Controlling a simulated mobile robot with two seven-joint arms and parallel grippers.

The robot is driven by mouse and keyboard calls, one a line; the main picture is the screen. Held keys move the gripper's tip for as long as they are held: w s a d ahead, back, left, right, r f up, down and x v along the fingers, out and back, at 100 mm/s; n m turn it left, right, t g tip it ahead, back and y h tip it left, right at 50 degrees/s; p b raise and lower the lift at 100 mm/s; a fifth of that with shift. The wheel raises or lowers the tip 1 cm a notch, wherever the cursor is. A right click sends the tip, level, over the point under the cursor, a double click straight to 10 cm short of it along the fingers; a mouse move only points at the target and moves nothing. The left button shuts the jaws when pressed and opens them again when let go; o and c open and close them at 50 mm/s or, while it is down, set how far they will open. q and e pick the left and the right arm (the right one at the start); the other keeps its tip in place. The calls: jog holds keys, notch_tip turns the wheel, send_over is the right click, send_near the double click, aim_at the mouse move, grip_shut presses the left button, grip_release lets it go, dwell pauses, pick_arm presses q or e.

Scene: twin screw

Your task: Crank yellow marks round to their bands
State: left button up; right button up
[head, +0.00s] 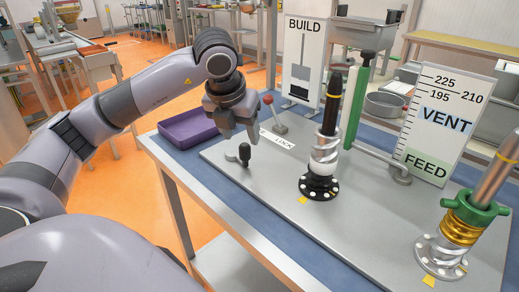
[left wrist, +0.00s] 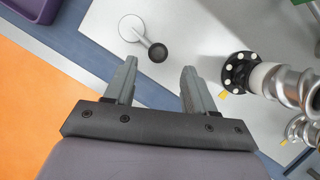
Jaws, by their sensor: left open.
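My left gripper (head: 236,138) is open and empty above a small crank with a black knob (head: 245,153) and a pale hub (head: 232,156). In the left wrist view the knob (left wrist: 158,52) lies just beyond the open fingertips (left wrist: 160,66); contact cannot be told. The left screw (head: 323,155) is silver on a black flange (head: 320,187), with a dark rod above carrying a thin yellow ring (head: 333,97). The right screw (head: 459,230) is gold with a green collar (head: 474,210) on a silver flange (head: 437,256). A board (head: 444,120) shows a blue VENT band and a green FEED band.
A BUILD board (head: 303,35) stands at the back. A red-knobbed lever (head: 272,110) sits by a LOCK label (head: 277,141). A purple tray (head: 190,132) lies left. The plate (head: 270,190) is clear in front.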

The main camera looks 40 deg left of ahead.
aim_at(243, 145)
pick_arm(q)
jog(key=shift+x, duration=3.55)
jog(key=shift+a, duration=0.1)
grip_shut()
